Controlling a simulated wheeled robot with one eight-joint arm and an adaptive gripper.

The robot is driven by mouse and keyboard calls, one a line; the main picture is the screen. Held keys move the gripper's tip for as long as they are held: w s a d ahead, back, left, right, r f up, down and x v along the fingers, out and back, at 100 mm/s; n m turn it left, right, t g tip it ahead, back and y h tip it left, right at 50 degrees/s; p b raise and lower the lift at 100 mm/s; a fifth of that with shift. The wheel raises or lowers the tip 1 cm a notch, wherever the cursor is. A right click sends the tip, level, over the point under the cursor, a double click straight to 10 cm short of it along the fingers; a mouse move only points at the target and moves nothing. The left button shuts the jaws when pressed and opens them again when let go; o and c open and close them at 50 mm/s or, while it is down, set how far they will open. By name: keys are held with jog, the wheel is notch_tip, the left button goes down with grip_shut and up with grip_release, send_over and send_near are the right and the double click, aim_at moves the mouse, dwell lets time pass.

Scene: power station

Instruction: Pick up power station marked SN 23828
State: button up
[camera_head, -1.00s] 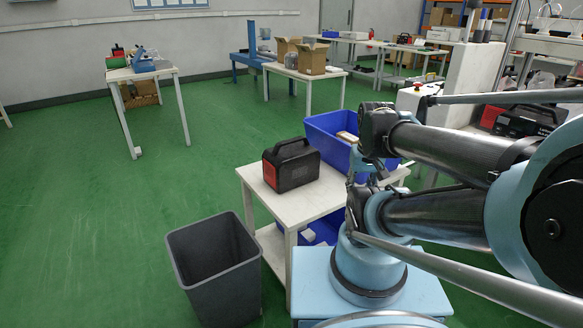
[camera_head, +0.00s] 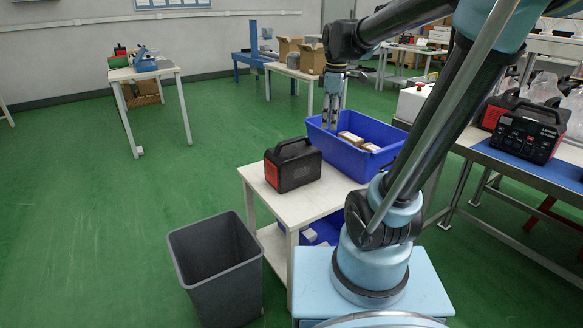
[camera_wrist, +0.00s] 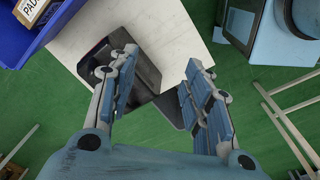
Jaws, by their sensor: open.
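A black power station (camera_head: 292,166) with a red end and a top handle stands upright on the white table (camera_head: 322,203) in the head view. No serial marking is readable on it. My gripper (camera_head: 333,126) is open and empty, pointing down near the far left end of the blue bin, behind and right of the station in the picture. In the wrist view, the station (camera_wrist: 148,75) shows below my open gripper (camera_wrist: 160,68), and the fingers partly hide it. Two more power stations, one in front (camera_head: 528,131) and one behind it (camera_head: 497,109), stand on the right bench.
The blue bin (camera_head: 360,160) holds boxes beside the station. A grey waste bin (camera_head: 217,270) stands at the table's front left. Another blue container (camera_head: 322,232) sits on the lower shelf.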

aim_at(293, 139)
jog(key=w+a+r+n, duration=0.2)
jog(key=w+a+n, duration=0.8)
jog(key=w+a, duration=0.25)
jog(key=shift+g, duration=0.4)
jog(key=f, duration=1.1)
jog(key=shift+w+d+f, duration=0.25)
jog(key=shift+w, duration=0.15)
jog(key=shift+s+a+f, duration=0.15)
jog(key=shift+f, duration=1.25)
jog(key=shift+s+a+f, duration=0.1)
jog(key=shift+a+f, duration=0.05)
jog(key=shift+f, duration=1.25)
grip_shut()
